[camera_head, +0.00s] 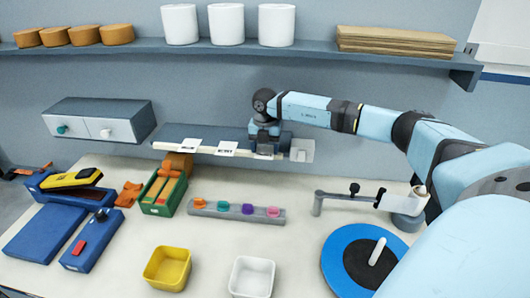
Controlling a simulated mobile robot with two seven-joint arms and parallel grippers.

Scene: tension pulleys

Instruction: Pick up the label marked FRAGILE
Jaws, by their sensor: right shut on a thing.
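Small white labels hang along the front edge of a narrow wall shelf (208,133). One label (190,145) is at the left and another label (227,149) is near the middle. Their print is too small to read, so I cannot tell which says FRAGILE. My right gripper (265,147) points down at the right part of this shelf edge. It is shut on a third label (264,155), which is mostly hidden by the fingers and still at the edge. My left gripper is not in view.
A grey bar with coloured clips (237,211), a green bin (163,193), yellow cup (168,268) and white cup (252,277) stand on the table. A tape-arm fixture (340,197) and blue turntable (335,262) are at right. A drawer box (100,121) is on the wall.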

